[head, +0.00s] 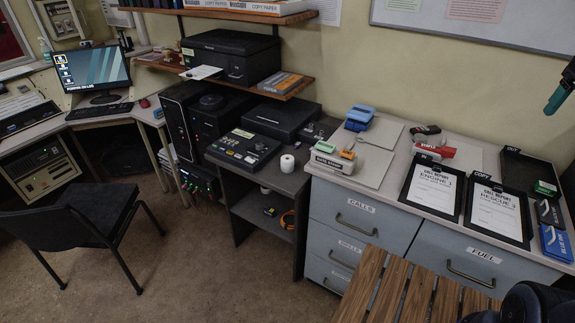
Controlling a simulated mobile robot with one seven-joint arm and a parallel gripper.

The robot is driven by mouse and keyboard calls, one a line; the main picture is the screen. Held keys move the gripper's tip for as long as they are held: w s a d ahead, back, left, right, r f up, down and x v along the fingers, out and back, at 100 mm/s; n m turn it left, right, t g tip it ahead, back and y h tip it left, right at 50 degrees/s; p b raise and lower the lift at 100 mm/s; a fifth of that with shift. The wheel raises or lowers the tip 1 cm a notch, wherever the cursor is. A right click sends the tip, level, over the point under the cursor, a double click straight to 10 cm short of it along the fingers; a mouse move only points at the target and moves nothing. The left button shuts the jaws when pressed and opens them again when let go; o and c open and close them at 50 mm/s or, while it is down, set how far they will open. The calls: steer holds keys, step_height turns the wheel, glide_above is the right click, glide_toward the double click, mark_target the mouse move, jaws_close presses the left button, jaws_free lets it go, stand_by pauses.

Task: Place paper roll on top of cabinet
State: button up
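The paper roll (288,163) is a small white roll standing on the dark top of the low shelf unit (262,176), near its right side. Directly to the right is the grey-blue drawer cabinet (365,218) with a pale top. The roll is close to the cabinet's left edge but not on it. What looks like my gripper (556,98), dark with a teal tip, hangs at the upper right edge, far from the roll. It is partly cut off by the frame, so its opening and anything in it cannot be made out.
The cabinet top holds a label box (335,160), a blue hole punch (359,118), a red stapler (434,150) and clipboards (432,188). A slatted wooden bench (400,290) stands in front; a black chair (75,222) is left.

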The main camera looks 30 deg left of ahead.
steer(key=w+a+r+n, duration=0.4)
steer(key=w+a+n, duration=0.45)
steer(key=a, duration=0.55)
steer(key=n, duration=2.2)
glide_above(287, 159)
steer(key=s, duration=0.2)
steer(key=shift+m+g, duration=0.25)
steer(key=shift+g, duration=0.15)
steer(key=f, duration=4.2)
steer(key=shift+s+f, duration=0.2)
steer(key=shift+f, duration=0.05)
steer(key=x, duration=0.5)
steer(key=shift+f, duration=0.35)
steer(key=shift+x, duration=2.9)
steer(key=shift+w+a+r, duration=0.1)
steer(key=c, duration=1.2)
step_height(287, 159, up, 20)
